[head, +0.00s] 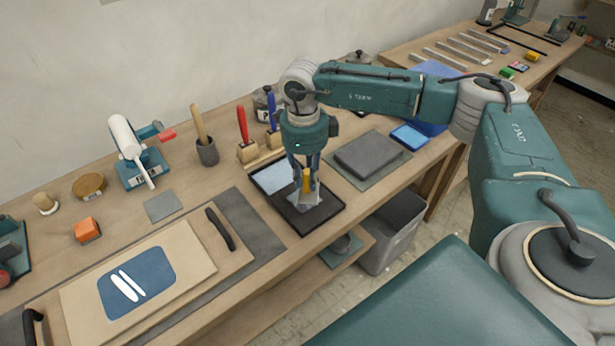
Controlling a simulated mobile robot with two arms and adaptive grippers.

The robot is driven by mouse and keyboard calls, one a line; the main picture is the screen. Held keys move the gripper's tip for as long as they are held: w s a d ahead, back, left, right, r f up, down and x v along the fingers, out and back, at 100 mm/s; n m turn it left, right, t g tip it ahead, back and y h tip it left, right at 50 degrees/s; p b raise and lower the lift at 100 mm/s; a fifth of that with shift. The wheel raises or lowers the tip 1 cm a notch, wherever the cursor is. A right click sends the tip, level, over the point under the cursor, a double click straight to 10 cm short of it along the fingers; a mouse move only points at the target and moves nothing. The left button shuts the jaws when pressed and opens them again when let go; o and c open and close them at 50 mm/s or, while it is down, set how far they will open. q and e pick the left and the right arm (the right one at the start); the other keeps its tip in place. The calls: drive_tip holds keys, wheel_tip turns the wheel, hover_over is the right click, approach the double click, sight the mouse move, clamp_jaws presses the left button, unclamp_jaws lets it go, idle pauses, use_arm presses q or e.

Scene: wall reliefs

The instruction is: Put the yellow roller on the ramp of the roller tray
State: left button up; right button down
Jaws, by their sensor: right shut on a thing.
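The black roller tray (297,229) lies on the bench in the middle of the view. A pale blue area (272,178) shows in its back left part. My right gripper (306,181) points down over the tray, shut on the yellow roller (306,179). The yellow part stands upright between the fingers. A grey, flared shape shows at the fingertips over the tray; whether it belongs to the roller or touches the tray floor I cannot tell. My left gripper is out of view.
Red (242,124) and blue (271,110) handled tools stand in wooden holders behind the tray. A grey slab (373,153) lies to its right. A board with a blue print (137,283) lies at front left. A grey bin (392,232) stands below the bench edge.

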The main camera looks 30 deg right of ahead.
drive_tip(key=shift+s+f, duration=0.25)
drive_tip(key=shift+f, duration=0.3)
drive_tip(key=c, duration=1.6)
unclamp_jaws()
drive_tip(key=shift+f, duration=0.1)
drive_tip(key=shift+o, duration=0.2)
drive_tip(key=shift+w+d, duration=0.1)
drive_tip(key=shift+w, duration=0.1)
drive_tip(key=shift+r+p, duration=0.3)
drive_tip(key=shift+r, duration=0.45)
drive_tip(key=r+b, duration=0.1)
drive_tip(key=r, duration=0.2)
drive_tip(key=r+b, duration=0.1)
drive_tip(key=r, duration=0.3)
drive_tip(key=r+b, duration=0.1)
drive_tip(key=r, duration=0.3)
drive_tip(key=shift+w+a+r+b, duration=0.1)
drive_tip(key=shift+a+r+b, duration=0.2)
drive_tip(key=shift+b, duration=0.1)
drive_tip(key=shift+r, duration=0.25)
